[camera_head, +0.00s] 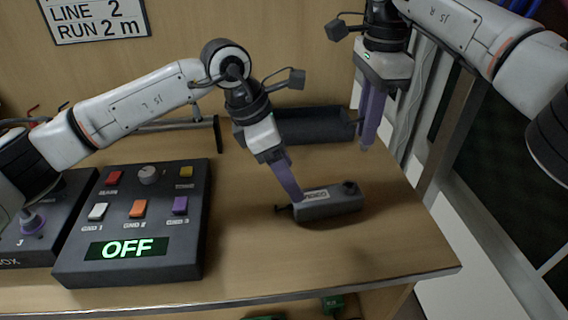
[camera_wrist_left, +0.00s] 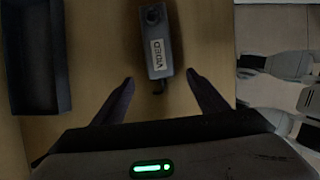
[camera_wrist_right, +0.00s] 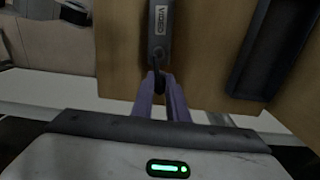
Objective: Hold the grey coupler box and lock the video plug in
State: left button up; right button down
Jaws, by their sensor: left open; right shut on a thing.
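The grey coupler box (camera_head: 332,205), labelled VIDEO, lies on the table right of centre, with a round dark knob on top and a short dark stub at its left end. My left gripper (camera_head: 296,195) comes down at the box's labelled end. In the left wrist view its fingers (camera_wrist_left: 160,82) are open, with the box (camera_wrist_left: 158,62) just beyond the gap. My right gripper (camera_head: 367,147) hangs higher, behind and right of the box. In the right wrist view its fingers (camera_wrist_right: 159,82) are closed on a small dark piece, apparently the video plug (camera_wrist_right: 158,80); its detail is unclear.
A dark open tray (camera_head: 310,127) stands behind the box. A control panel (camera_head: 135,222) reading OFF stands at left, beside another dark box (camera_head: 38,225). The table's right edge (camera_head: 435,215) is near the coupler box. Bare table lies in front of it.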

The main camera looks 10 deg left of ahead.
aim_at(327, 198)
pick_arm(q)
jog(key=x, duration=0.9)
jog(key=shift+d+f, duration=0.2)
jog(key=shift+f, duration=0.15)
jog(key=c, duration=1.3)
jog(key=shift+c, duration=0.2)
pick_arm(e)
jog(key=n, duration=0.3)
jog(key=shift+a+f, duration=0.1)
jog(key=shift+f, duration=0.15)
jog(key=n, duration=0.5)
jog(key=shift+s+a+f, duration=0.2)
jog(key=shift+s+f, duration=0.05)
jog(key=shift+f, duration=0.15)
jog(key=n, duration=0.2)
jog(key=f+n, duration=0.1)
jog(key=n, duration=0.5)
jog(key=shift+s+a+f, duration=0.3)
jog(key=shift+s+a, duration=0.05)
jog(key=shift+s, duration=0.05)
